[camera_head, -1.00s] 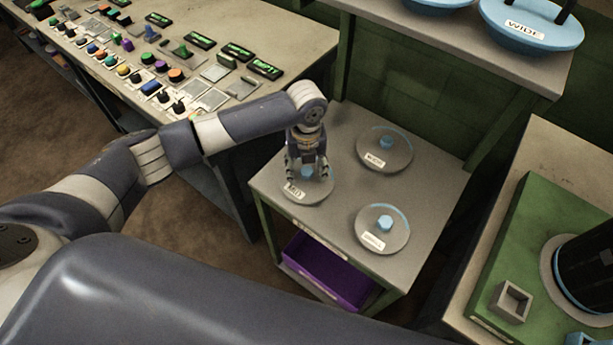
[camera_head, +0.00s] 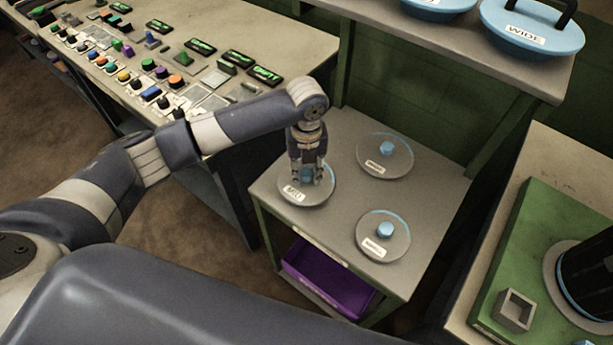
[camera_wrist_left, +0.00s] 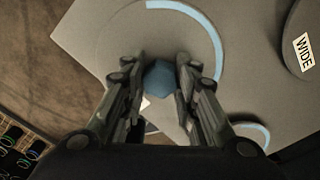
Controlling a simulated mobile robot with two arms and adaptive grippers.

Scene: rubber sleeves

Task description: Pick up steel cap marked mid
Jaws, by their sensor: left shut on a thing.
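The steel cap marked mid (camera_head: 312,196) is a round grey disc with a blue knob and a white label, at the left of the small grey table. It appears to rest flat on the tabletop. My left gripper (camera_head: 306,181) points down over its middle, shut on the knob. In the left wrist view, the two fingers of the left gripper (camera_wrist_left: 160,66) are on either side of the blue knob (camera_wrist_left: 160,82), with the cap's disc (camera_wrist_left: 118,38) and blue arc beyond. My right gripper is not in view.
Two similar caps, a rear one (camera_head: 398,165) and a front one (camera_head: 398,240), lie on the same table (camera_head: 340,225). A purple bin (camera_head: 325,278) is below. A shelf with blue lids (camera_head: 530,40) is behind, a control desk left, a green-topped stand (camera_head: 530,240) right.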

